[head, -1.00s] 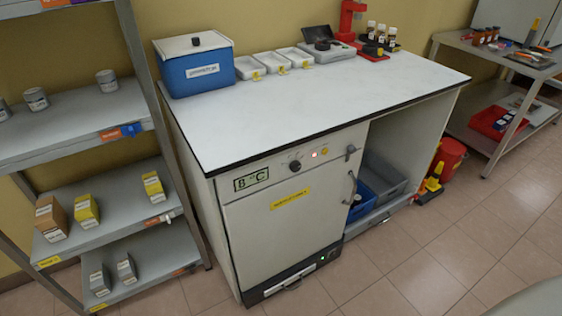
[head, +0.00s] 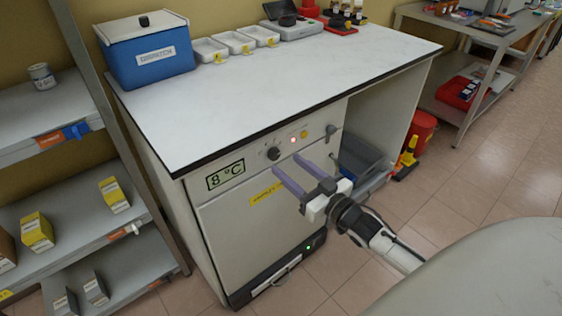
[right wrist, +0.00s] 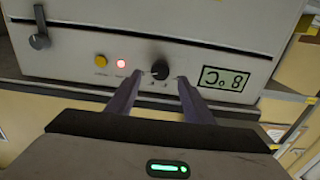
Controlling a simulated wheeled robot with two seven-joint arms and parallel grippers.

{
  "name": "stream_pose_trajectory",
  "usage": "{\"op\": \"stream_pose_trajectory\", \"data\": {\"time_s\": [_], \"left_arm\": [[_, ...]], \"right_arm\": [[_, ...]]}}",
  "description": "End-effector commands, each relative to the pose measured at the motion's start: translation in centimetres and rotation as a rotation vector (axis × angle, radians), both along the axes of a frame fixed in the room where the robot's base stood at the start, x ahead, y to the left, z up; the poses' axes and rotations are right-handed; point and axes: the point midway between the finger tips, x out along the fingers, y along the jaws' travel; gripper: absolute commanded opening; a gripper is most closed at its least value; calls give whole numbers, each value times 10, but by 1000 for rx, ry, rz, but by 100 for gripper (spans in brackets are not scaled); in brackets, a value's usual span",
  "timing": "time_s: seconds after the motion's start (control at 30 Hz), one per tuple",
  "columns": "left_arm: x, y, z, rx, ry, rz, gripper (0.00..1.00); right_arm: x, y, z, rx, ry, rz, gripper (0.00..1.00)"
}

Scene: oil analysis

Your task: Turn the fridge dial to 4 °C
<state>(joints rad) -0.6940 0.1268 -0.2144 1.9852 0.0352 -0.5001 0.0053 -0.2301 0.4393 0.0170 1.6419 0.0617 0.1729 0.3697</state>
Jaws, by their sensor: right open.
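The fridge (head: 240,237) stands under the white worktop. Its display (head: 226,175) reads 8 °C. The black dial (head: 273,154) sits on the upper front panel, right of the display. My right gripper (head: 285,167) is open and empty in front of the panel, its fingertips just below the dial in the head view. In the right wrist view, which is upside down, the dial (right wrist: 160,70) shows between the two fingertips (right wrist: 158,77), and the display (right wrist: 224,80) is to its right. I cannot tell whether the fingers touch the panel. My left gripper is not in view.
A red light (head: 293,140) and a yellow button (head: 304,134) sit right of the dial. A door latch (head: 330,132) is further right. A blue box (head: 150,58) and white trays (head: 240,42) stand at the worktop's back. A shelf rack (head: 75,195) stands left.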

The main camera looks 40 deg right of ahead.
Motion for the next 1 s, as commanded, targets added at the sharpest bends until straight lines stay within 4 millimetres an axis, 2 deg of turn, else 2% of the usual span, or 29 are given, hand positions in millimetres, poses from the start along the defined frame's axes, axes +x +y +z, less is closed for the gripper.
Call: {"op": "stream_pose_trajectory", "data": {"time_s": [0.1, 0.23, 0.4, 0.63, 0.87, 0.9, 1.0], "left_arm": [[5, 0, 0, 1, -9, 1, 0], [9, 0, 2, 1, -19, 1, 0], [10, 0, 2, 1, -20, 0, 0], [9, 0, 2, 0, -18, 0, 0], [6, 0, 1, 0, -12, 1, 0], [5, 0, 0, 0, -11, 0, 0], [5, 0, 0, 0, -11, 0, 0]], "right_arm": [[21, 1, 0, 0, 0, 0, 47], [36, 3, -1, 1, 1, 0, 47], [43, 4, -1, 1, 3, 0, 47], [44, 4, -1, 1, 3, 0, 47], [43, 4, -1, 1, 3, 0, 10], [43, 4, -1, 1, 3, 0, 6], [43, 4, -1, -1, 3, 0, 6]]}}
